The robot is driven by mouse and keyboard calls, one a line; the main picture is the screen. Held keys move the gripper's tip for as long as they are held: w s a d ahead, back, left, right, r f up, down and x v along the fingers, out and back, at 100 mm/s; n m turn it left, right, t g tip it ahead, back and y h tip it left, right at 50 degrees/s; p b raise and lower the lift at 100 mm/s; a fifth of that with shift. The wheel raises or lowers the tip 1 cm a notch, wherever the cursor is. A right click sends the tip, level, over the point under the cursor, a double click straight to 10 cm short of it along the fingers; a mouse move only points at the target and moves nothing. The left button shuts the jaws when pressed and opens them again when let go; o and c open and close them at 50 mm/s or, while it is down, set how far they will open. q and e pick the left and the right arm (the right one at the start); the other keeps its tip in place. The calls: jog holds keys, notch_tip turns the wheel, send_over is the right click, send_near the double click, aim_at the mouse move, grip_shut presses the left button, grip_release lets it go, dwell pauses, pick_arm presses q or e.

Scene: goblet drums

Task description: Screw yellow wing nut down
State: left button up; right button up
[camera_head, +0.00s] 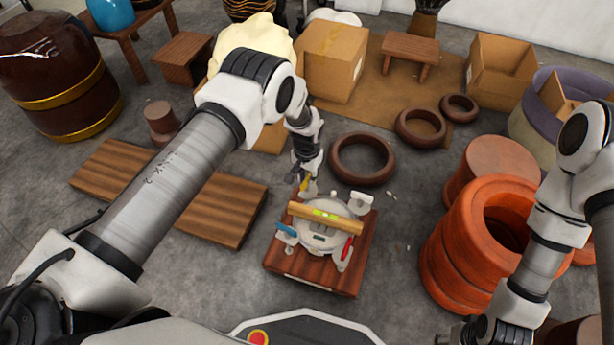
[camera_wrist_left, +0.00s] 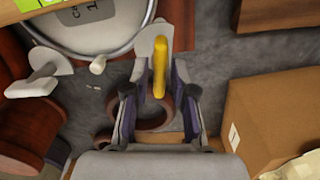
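The yellow wing nut (camera_head: 309,187) is at the far edge of the round drum head (camera_head: 318,238). In the left wrist view the yellow wing nut (camera_wrist_left: 159,68) stands upright between my left gripper's fingers (camera_wrist_left: 156,92). My left gripper (camera_head: 306,176) is open, one finger on each side of the nut; gaps show between finger and nut. A blue wing nut (camera_head: 287,231) and a red wing nut (camera_head: 347,248) sit at the drum's left and right. A wooden bar with a green level (camera_head: 324,214) lies across the drum. My right arm is at the right edge; its gripper is mostly cut off.
The drum stands on a wooden base (camera_head: 311,282). Orange rings (camera_head: 475,245) stand at right, brown rings (camera_head: 362,158) lie behind. A cardboard box (camera_head: 334,61) stands beyond; it also shows in the wrist view (camera_wrist_left: 275,112). Wooden planks (camera_head: 222,208) lie at left.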

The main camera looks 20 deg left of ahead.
aim_at(307, 178)
pick_arm(q)
notch_tip(307, 178, up, 12)
dwell(0.6)
